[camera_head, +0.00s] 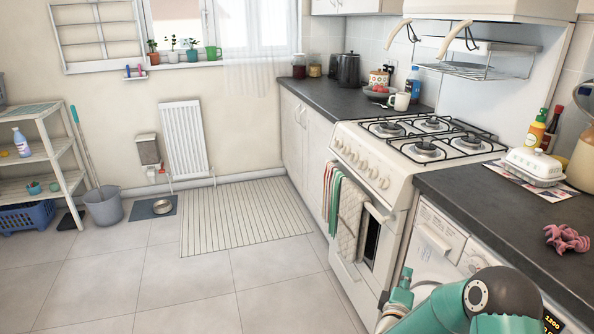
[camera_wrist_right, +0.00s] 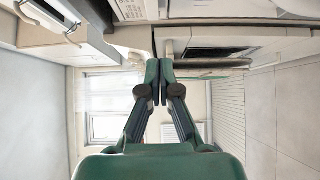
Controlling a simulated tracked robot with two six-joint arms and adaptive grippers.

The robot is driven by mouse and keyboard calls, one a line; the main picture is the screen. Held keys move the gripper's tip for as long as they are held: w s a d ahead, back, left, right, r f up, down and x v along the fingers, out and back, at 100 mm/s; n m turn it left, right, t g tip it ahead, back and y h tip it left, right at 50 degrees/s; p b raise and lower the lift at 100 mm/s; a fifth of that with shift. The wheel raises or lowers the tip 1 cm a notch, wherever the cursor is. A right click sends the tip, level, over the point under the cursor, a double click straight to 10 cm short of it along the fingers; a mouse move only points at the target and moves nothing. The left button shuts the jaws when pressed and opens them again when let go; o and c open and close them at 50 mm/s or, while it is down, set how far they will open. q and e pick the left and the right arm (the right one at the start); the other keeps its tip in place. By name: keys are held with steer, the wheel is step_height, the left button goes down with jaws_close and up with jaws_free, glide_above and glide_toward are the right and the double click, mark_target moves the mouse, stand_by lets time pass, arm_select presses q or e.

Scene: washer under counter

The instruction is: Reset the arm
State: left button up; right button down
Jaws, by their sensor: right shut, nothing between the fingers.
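My right arm, teal with a dark joint, comes in at the bottom right of the head view, in front of the washing machine (camera_head: 428,237) under the counter. My right gripper (camera_head: 404,277) is at the low end of it, in front of the washer and just right of the cooker's lower front. In the wrist view the right gripper (camera_wrist_right: 159,66) has its two fingers together with nothing between them. My left arm and gripper are not in view.
The white cooker (camera_head: 376,180) has towels (camera_head: 346,205) hanging on its front.

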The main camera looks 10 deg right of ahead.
steer(key=s+a+f+n+g+y, duration=0.1)
steer(key=s+a+f+y, duration=0.2)
steer(key=a+f+y, duration=0.65)
steer(key=s+a+f+m+g+y, duration=0.4)
steer(key=s+a+f+m+g, duration=0.3)
steer(key=s+a+f, duration=0.8)
steer(key=s+a+m+g+y, duration=0.2)
steer(key=s+a+m+g, duration=0.3)
steer(key=s, duration=0.5)
step_height(320, 180, up, 14)
steer(key=m+p, duration=0.1)
steer(key=p, duration=1.2)
steer(key=shift+d+p, duration=0.35)
steer(key=shift+d, duration=0.05)
steer(key=shift+s+d, duration=0.1)
